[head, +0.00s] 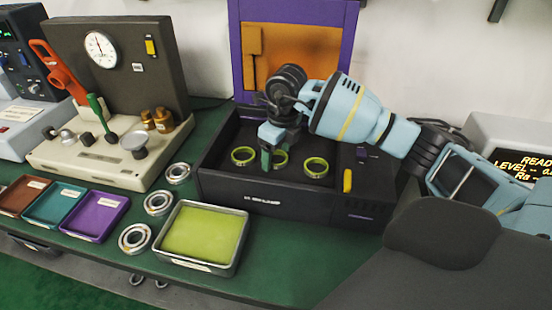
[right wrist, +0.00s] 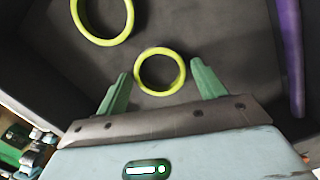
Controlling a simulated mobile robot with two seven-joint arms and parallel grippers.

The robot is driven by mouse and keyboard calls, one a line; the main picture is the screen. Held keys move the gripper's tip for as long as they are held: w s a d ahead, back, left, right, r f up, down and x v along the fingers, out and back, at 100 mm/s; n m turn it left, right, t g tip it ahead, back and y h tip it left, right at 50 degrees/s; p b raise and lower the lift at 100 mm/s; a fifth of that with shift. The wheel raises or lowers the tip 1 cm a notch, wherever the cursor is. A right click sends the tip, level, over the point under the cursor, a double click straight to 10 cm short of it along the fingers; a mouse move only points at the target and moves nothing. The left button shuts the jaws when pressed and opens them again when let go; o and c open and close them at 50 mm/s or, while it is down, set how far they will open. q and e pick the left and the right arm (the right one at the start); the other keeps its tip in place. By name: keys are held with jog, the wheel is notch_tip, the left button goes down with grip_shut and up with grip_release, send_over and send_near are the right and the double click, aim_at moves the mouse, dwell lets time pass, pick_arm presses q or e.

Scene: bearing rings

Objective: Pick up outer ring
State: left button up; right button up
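Three yellow-green outer rings lie on the dark floor of an open black box (head: 268,200): a left ring (head: 243,164), a middle ring (head: 283,163) partly hidden by my gripper, and a right ring (head: 316,175). My right gripper (head: 268,162) reaches down into the box at the middle ring. In the right wrist view its two green fingers are spread wide, and one whole ring (right wrist: 160,94) shows between and beyond the tips (right wrist: 160,68), not visibly touched. Another ring (right wrist: 101,42) lies at upper left, cut by the frame edge. My left gripper is not in view.
The box's walls and its raised purple-framed lid (head: 236,50) surround the gripper. Left of the box are steel bearings (head: 135,238), a tray with a yellow-green pad (head: 203,232), small coloured trays (head: 95,215) and a dial gauge unit (head: 100,165). A display (head: 515,160) stands right.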

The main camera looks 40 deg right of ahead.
aim_at(277, 157)
jog(key=c, duration=0.8)
notch_tip(277, 157, up, 10)
jog(key=shift+r, duration=0.15)
